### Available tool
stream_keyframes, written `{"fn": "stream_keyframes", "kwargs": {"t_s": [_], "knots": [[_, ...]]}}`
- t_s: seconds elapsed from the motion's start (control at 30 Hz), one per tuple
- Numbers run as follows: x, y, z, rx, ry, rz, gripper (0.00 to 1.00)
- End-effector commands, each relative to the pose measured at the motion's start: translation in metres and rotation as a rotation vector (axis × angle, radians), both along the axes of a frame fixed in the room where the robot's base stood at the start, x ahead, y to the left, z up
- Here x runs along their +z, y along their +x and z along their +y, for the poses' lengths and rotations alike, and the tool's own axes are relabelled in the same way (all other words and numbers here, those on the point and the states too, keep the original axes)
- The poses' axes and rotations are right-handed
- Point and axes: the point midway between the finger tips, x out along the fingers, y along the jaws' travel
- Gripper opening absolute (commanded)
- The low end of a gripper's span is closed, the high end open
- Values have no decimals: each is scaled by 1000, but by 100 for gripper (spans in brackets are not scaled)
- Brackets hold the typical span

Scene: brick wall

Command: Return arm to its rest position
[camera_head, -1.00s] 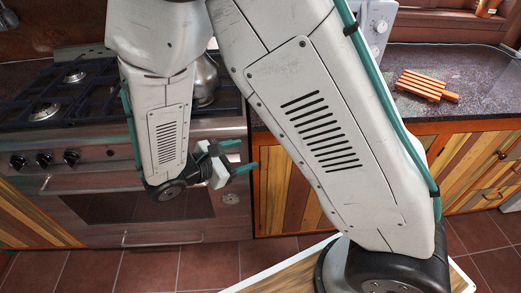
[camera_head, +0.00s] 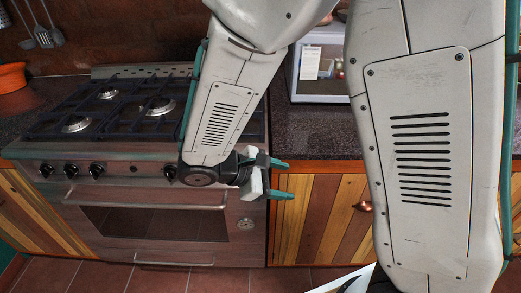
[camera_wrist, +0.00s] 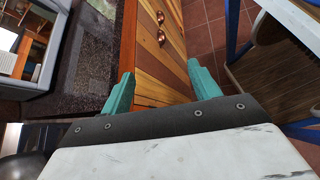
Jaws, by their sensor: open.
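My gripper (camera_head: 281,179) shows in the head view at the end of my folded arm, in front of the right end of the stove. Its two teal fingers are apart with nothing between them. In the wrist view my gripper (camera_wrist: 160,88) is also open and empty, with striped wooden cabinet fronts (camera_wrist: 150,60) seen beyond the fingers. My arm's large white links fill the middle and right of the head view and hide part of the counter behind them.
A stove (camera_head: 150,215) with black burner grates stands at the left. A dark counter (camera_head: 315,132) holds a white appliance (camera_head: 320,70). An orange pot (camera_head: 12,77) and hanging utensils (camera_head: 42,30) are at the far left. Red floor tiles (camera_head: 60,278) show below.

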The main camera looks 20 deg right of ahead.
Motion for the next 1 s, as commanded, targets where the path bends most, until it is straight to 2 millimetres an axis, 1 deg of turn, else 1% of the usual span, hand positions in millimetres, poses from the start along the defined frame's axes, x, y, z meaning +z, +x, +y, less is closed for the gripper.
{"fn": "stream_keyframes", "kwargs": {"t_s": [0.1,0.17,0.23,0.33,0.47,0.67,0.8,1.0], "knots": [[-1,0,1,-2,4,0,61],[-3,-4,1,-18,14,5,61],[-7,-17,3,-62,39,19,61],[2,-35,2,-160,117,0,61],[22,-55,-6,-318,245,-57,61],[60,-83,-18,-572,469,-187,61],[85,-100,-26,-729,626,-301,61],[120,-122,-38,-907,823,-487,61]]}}
